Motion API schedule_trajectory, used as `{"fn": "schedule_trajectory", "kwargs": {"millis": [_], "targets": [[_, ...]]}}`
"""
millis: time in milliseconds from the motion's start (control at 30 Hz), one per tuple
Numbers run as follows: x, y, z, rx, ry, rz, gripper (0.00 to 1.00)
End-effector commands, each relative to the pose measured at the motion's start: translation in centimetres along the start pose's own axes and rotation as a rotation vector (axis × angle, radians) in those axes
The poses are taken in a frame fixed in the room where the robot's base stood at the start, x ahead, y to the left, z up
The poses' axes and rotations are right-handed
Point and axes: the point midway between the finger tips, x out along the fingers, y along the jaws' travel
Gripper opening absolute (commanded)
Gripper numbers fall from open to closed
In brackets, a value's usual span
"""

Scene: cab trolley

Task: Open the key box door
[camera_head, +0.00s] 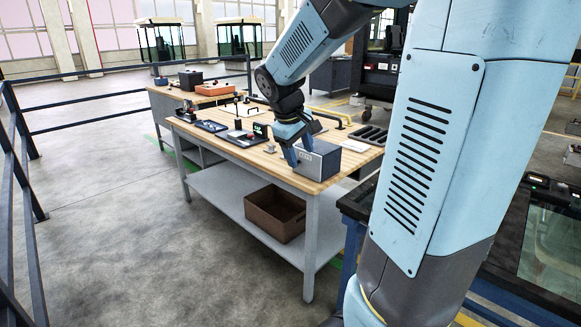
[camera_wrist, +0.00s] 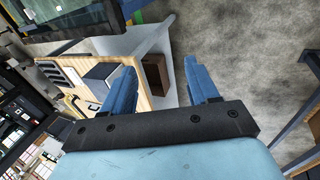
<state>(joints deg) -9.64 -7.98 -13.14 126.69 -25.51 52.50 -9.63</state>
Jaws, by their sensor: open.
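The key box (camera_head: 322,161) is a small grey box with pale lettering on its front, standing on the near right part of the wooden workbench. Its door looks closed in the head view, though my gripper covers part of the box's left side. My gripper (camera_head: 299,152) points down at the left of the box, close to it; I cannot tell whether they touch. In the wrist view my gripper (camera_wrist: 160,64) has its two blue fingers wide apart with nothing between them. The box (camera_wrist: 101,73) shows there beside the left finger, which hides part of it.
The workbench (camera_head: 228,147) also holds trays and small tools. A brown bin (camera_head: 268,214) sits on its lower shelf. A dark tray (camera_head: 370,134) lies behind the box. Railings (camera_head: 35,200) stand at the left, with open concrete floor before the bench.

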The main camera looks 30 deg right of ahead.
Motion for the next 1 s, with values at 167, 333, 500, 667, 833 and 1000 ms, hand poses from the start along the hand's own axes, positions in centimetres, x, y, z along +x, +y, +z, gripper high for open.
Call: {"fn": "schedule_trajectory", "kwargs": {"millis": [167, 333, 500, 667, 833, 1000], "targets": [[3.6, 2.1, -3.3, -0.117, -0.097, 0.073, 0.59], [7.1, 3.9, -6.2, -0.235, -0.188, 0.149, 0.59], [10.6, 5.5, -9.1, -0.36, -0.283, 0.23, 0.59], [13.9, 6.8, -11.8, -0.485, -0.373, 0.31, 0.59], [17.2, 7.8, -14.8, -0.625, -0.472, 0.399, 0.59], [20.5, 8.4, -17.8, -0.772, -0.572, 0.494, 0.59]]}}
